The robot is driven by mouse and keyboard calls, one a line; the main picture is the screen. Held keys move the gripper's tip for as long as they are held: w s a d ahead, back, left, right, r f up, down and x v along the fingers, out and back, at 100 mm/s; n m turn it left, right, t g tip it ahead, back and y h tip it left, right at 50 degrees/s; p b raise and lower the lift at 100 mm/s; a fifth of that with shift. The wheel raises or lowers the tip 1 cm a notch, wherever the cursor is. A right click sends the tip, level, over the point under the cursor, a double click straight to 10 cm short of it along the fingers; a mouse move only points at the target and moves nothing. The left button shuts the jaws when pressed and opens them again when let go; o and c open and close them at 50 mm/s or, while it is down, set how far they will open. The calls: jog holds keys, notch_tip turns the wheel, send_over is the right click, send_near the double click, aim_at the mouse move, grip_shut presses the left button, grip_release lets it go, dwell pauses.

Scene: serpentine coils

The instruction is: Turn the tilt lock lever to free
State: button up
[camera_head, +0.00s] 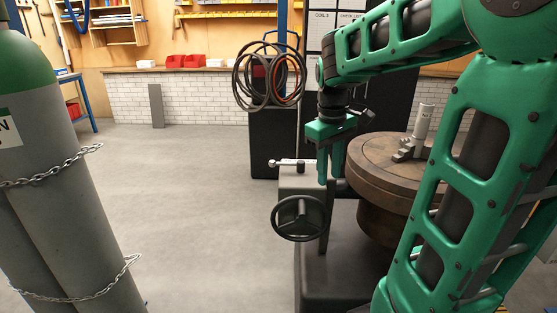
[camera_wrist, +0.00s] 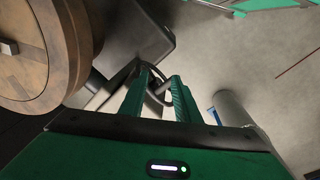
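The tilt lock lever (camera_head: 292,163) is a short pale metal bar with a rounded left end. It lies roughly level on top of the grey pedestal block (camera_head: 300,181), above a dark handwheel (camera_head: 299,217). My green gripper (camera_head: 328,182) points down just right of the lever, close to its right end; whether they touch cannot be told. In the wrist view, my gripper's two fingers (camera_wrist: 160,80) stand apart. Part of the dark wheel rim and a small pale rod show between and beyond the tips. The fingers hide part of the lever there.
A round brown table (camera_head: 375,172) with a grey fixture (camera_head: 415,138) stands right of my gripper. Chained grey-green gas cylinders (camera_head: 60,190) stand at the left. Coiled hoses (camera_head: 268,82) hang behind. The floor (camera_head: 190,210) between the cylinders and pedestal is clear.

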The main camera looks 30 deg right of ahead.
jog(key=w+d+r+n, duration=0.15)
jog(key=w+n, duration=0.45)
jog(key=w, duration=0.9)
jog(key=n+t, duration=0.1)
jog(key=n, duration=0.3)
send_near(279, 164)
jog(key=f, duration=0.5)
jog(key=w+d+f, duration=0.1)
jog(key=f, duration=0.1)
jog(key=shift+w+f, duration=0.1)
jog(key=shift+f, duration=0.05)
grip_shut()
